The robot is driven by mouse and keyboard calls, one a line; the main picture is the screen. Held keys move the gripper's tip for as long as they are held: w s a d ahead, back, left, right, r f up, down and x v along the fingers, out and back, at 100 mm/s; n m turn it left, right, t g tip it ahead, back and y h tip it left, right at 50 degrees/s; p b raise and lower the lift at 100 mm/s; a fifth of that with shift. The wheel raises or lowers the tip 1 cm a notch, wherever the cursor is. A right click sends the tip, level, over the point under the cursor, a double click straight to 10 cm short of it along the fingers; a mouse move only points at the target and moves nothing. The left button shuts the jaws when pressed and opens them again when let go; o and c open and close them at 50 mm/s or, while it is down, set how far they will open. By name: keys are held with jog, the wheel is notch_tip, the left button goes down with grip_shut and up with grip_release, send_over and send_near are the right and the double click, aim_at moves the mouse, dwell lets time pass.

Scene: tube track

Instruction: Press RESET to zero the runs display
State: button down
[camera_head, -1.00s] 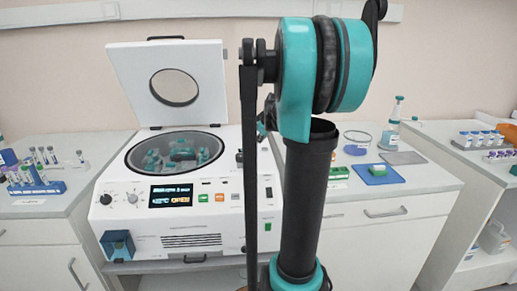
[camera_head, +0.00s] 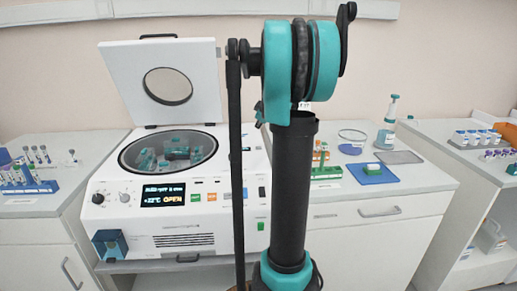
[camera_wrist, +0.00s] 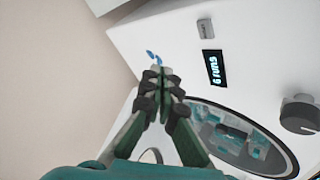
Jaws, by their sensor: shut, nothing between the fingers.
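The white centrifuge (camera_head: 130,184) stands with its lid (camera_head: 198,72) up. Its front screen (camera_head: 163,195) reads OPEN. In the wrist view, a small dark runs display (camera_wrist: 214,68) on a white panel reads "6 runs". A grey button (camera_wrist: 205,29) with lettering too small to read sits just above it; this looks like RESET. My gripper (camera_wrist: 162,76) is shut and empty, its tips left of the display and lower left of the button. I cannot tell whether the tips touch the panel. In the head view my gripper is hidden behind my arm.
The open bowl (camera_wrist: 245,135) and a black knob (camera_wrist: 300,115) lie to the right in the wrist view. Tube racks (camera_head: 28,184) stand on the left bench. A blue tray (camera_head: 372,174) and a bottle (camera_head: 386,135) are on the right bench.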

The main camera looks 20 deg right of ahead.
aim_at(259, 148)
jog(key=shift+f, duration=3.75)
jog(key=shift+f, duration=0.15)
jog(key=shift+f, duration=0.25)
jog(key=shift+f, duration=0.45)
jog(key=shift+r, duration=0.85)
jog(key=shift+r, duration=0.15)
jog(key=shift+r, duration=2.35)
